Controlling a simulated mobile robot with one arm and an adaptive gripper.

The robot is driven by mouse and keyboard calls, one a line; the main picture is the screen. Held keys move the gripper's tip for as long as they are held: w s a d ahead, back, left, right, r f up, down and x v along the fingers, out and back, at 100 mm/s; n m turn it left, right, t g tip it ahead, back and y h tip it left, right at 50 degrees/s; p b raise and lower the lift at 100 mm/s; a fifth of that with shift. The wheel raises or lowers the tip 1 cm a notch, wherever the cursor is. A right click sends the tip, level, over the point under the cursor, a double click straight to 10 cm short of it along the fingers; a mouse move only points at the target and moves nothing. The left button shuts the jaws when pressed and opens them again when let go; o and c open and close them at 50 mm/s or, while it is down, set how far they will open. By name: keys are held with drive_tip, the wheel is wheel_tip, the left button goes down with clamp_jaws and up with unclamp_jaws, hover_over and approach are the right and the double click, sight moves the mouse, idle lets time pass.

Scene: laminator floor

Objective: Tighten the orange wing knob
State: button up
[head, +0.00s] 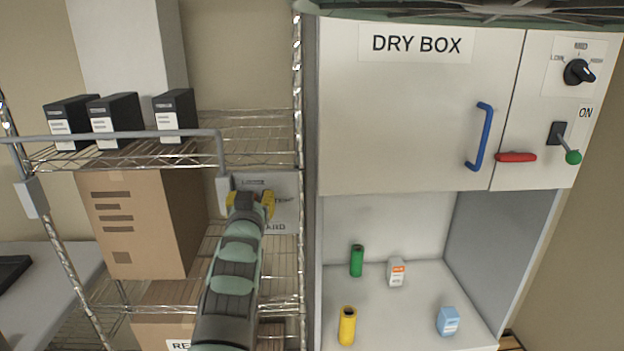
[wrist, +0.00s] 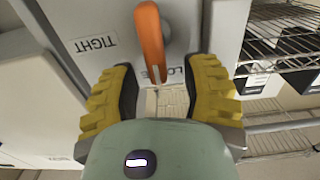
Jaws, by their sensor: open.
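The orange wing knob (wrist: 150,38) shows in the wrist view as a long rounded lever on a pale panel. Its lower end lies at the label LOOSE (wrist: 165,76); the label TIGHT (wrist: 95,43) is to its left. My gripper (wrist: 160,90) is open, its yellow fingers apart on either side, with the knob's lower end just beyond the gap between them. Nothing is held. In the head view my gripper (head: 253,203) is in front of a labelled grey panel (head: 283,188) on the wire rack, and the knob is hidden there.
A grey rail (head: 120,136) runs along the shelf edge above my gripper, with black binders (head: 115,118) behind it. A cardboard box (head: 145,220) stands to the left. The dry box (head: 400,110), with a blue handle (head: 480,136), is to the right.

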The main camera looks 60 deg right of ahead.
drive_tip(key=shift+w+d, duration=0.25)
drive_tip(key=shift+d, duration=0.1)
clamp_jaws()
idle(0.4)
